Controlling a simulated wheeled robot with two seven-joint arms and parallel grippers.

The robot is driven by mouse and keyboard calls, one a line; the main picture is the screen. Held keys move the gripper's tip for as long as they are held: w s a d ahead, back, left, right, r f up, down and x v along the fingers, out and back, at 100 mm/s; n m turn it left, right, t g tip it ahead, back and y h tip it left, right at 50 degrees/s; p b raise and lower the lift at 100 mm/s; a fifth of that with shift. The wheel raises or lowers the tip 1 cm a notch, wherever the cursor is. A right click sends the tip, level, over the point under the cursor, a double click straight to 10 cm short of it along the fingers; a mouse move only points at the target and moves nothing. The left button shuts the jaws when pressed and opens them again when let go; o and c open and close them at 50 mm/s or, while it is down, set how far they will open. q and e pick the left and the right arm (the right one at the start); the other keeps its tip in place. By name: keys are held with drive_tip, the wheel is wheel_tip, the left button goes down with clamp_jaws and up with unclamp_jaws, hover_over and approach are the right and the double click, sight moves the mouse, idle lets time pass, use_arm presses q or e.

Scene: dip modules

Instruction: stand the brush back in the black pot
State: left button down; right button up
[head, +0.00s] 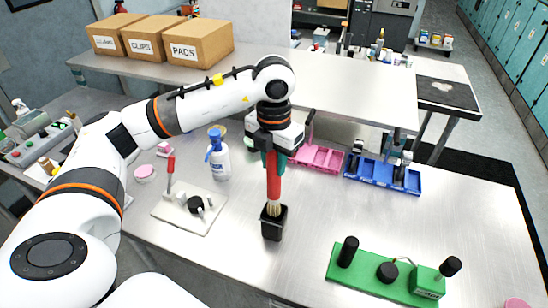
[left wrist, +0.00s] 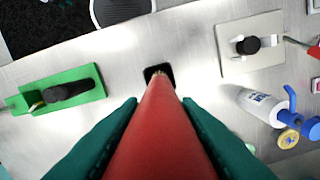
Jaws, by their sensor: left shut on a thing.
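My left gripper (head: 272,157) is shut on the red handle of the brush (head: 273,180), which hangs upright with its pale bristles down. The bristles are at the mouth of the black pot (head: 273,224), which stands on the metal table; how deep they sit in it I cannot tell. In the left wrist view the teal fingers grip the red brush (left wrist: 160,135) from both sides, and the black pot (left wrist: 153,70) shows just past its tip, partly hidden by the brush. My right gripper is not seen.
A green fixture (head: 380,275) with black knobs lies right of the pot. A pale board (head: 190,212) with a red-handled clamp and a blue-topped bottle (head: 217,155) stand to the left. Pink (head: 318,158) and blue (head: 383,178) trays lie behind. The table around the pot is clear.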

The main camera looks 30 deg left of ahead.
sight(274, 186)
use_arm(q)
drive_tip(key=shift+w+f+b, duration=0.1)
drive_tip(key=shift+f+b, duration=3.25)
drive_tip(key=shift+f, duration=0.7)
drive_tip(key=c, duration=1)
unclamp_jaws()
wheel_tip(274, 186, up, 6)
drive_tip(key=shift+r+b, duration=0.25)
drive_tip(key=shift+b, duration=0.35)
drive_tip(key=shift+r+p, duration=0.65)
drive_tip(key=shift+r, duration=2.15)
drive_tip(key=shift+f, duration=0.1)
